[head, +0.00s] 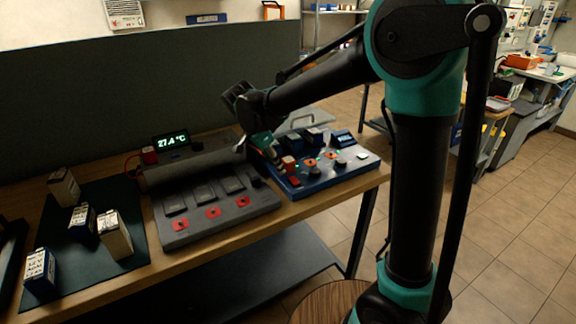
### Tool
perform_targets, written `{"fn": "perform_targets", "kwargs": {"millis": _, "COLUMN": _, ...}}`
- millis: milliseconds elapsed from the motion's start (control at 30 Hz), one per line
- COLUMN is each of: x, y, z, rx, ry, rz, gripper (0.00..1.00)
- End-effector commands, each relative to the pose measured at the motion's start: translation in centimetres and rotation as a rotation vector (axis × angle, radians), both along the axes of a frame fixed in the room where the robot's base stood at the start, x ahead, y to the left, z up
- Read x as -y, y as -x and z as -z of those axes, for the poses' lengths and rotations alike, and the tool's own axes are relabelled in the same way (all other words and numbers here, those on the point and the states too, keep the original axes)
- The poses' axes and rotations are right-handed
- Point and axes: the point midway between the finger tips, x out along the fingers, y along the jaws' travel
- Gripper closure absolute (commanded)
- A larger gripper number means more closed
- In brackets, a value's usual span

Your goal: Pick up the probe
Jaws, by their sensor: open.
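My gripper (258,150) hangs at the end of my arm, pointing down over the gap between the grey charging unit (222,222) and the blue panel (330,180). Its fingers look apart, with nothing clearly between them. I cannot pick out the probe with certainty; it may be small or hidden behind my gripper. A temperature display (171,141) reading 27.4 °C stands behind the grey unit. A red-and-black piece (149,155) with a red lead sits at its left.
Several boxed batteries, including a white one (115,236), stand on a dark mat (72,270) at the left. A dark partition (130,85) rises behind the wooden bench (185,268). The blue panel carries knobs and blocks. Open tiled floor lies right of the bench.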

Motion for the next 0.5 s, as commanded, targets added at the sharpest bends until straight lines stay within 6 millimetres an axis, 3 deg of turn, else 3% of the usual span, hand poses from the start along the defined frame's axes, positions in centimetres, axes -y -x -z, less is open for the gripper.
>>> {"fn": "perform_targets", "kwargs": {"millis": 333, "x": 4.0, "y": -2.7, "z": 0.0, "rx": 0.001, "ry": 0.000, "rz": 0.004, "gripper": 0.55}}
{"fn": "perform_targets", "kwargs": {"millis": 500, "x": 4.1, "y": -2.8, "z": 1.1, "rx": 0.000, "ry": 0.000, "rz": 0.000, "gripper": 0.55}}
